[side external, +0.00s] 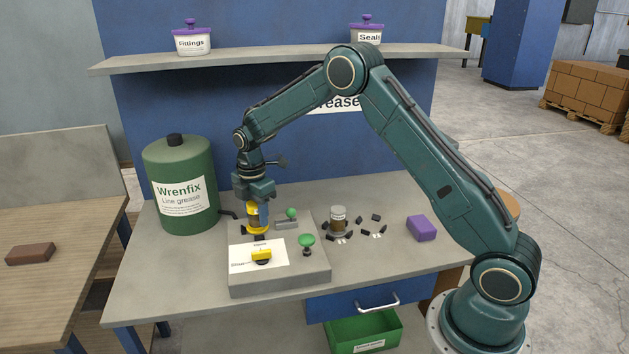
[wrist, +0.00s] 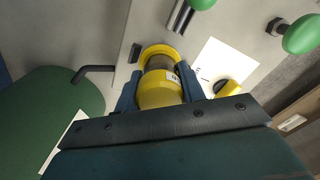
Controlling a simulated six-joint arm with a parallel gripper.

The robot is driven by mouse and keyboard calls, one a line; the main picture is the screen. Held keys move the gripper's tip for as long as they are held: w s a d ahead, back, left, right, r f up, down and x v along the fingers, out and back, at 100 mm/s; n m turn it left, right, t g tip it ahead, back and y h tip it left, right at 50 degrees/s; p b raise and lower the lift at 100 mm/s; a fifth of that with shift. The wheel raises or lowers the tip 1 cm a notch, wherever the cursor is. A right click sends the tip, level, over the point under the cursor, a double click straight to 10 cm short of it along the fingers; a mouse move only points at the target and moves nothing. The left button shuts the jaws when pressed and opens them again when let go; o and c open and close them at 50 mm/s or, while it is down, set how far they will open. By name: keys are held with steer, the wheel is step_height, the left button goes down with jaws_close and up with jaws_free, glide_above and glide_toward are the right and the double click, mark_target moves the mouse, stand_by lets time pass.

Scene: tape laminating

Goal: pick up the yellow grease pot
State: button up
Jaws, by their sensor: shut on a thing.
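The yellow grease pot (side external: 258,218) is upright between the fingers of my gripper (side external: 256,208), at the back left of the grey block on the bench. In the wrist view the yellow pot (wrist: 160,88) shows between the two blue fingers of my gripper (wrist: 157,90), which are shut on its sides. A yellow ring shows around the pot's far end. I cannot tell whether the pot still touches the block. Part of the pot is hidden by the fingers.
The grey block (side external: 280,283) carries a white card, a yellow knob (side external: 262,254) and green-knobbed parts (side external: 306,240). A large green Wrenfix drum (side external: 180,185) stands close on the left. A jar (side external: 338,220), small black pieces and a purple block (side external: 421,228) lie right.

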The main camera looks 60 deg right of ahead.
step_height(320, 180, up, 19)
steer(key=shift+r, duration=0.15)
stand_by(0.5)
steer(key=shift+d, duration=0.15)
stand_by(0.3)
steer(key=s+d+f+m, duration=0.2)
steer(key=s+d+m, duration=0.3)
steer(key=s+d, duration=0.6)
steer(key=s+d+f+m, duration=0.2)
steer(key=s+d+m, duration=0.2)
steer(key=s+d, duration=0.7)
step_height(320, 180, down, 16)
steer(key=shift+s+f, duration=0.1)
steer(key=shift+f, duration=2.05)
steer(key=shift+f, duration=0.1)
